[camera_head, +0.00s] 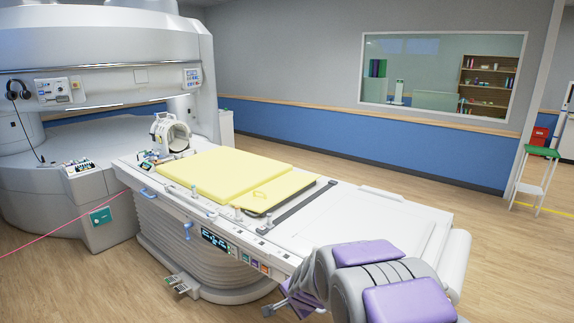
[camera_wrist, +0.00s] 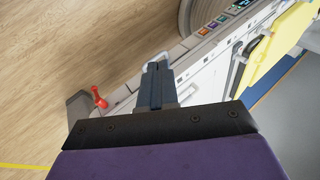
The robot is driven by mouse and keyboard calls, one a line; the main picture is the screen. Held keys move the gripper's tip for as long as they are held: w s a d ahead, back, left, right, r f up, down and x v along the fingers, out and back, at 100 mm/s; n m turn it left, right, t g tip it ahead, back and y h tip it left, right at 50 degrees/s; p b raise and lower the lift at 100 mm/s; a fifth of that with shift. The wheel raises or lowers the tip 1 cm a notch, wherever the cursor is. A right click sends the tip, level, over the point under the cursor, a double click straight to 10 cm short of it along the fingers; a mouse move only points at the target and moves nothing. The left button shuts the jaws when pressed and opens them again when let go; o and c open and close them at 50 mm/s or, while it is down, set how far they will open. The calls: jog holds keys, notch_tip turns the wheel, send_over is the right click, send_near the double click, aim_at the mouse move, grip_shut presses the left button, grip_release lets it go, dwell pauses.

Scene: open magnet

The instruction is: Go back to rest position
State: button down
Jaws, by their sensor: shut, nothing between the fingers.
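My gripper (camera_wrist: 155,88) reaches up the middle of the wrist view, its dark fingers shut together with nothing between them. Behind it in that view is the side of the patient table. In the head view my arm, with purple and grey covers, is at the lower right, in front of the near end of the patient table (camera_head: 365,232). My gripper (camera_head: 268,308) shows there only in part, at the arm's left end, low beside the table. No object is held.
A large open magnet (camera_head: 110,45) stands at the left. Yellow pads (camera_head: 215,172) and a white head coil (camera_head: 172,133) lie on the table. A red knob (camera_wrist: 99,97) shows left of my fingers. Wooden floor is open behind the table.

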jog(key=s+d+r+n+g, duration=0.2)
jog(key=s+d+r+n, duration=0.1)
jog(key=s, duration=1.1)
jog(key=s+d+r+n+g+h, duration=0.1)
jog(key=s+d, duration=0.4)
jog(key=s, duration=0.9)
jog(key=s+d+r+n+g+h, duration=0.1)
jog(key=s+d+r+n+g, duration=0.3)
jog(key=s, duration=1.1)
jog(key=shift+d+r+n+g, duration=0.35)
jog(key=shift+d+n+g, duration=0.25)
jog(key=shift+n, duration=0.3)
jog(key=shift+a, duration=0.15)
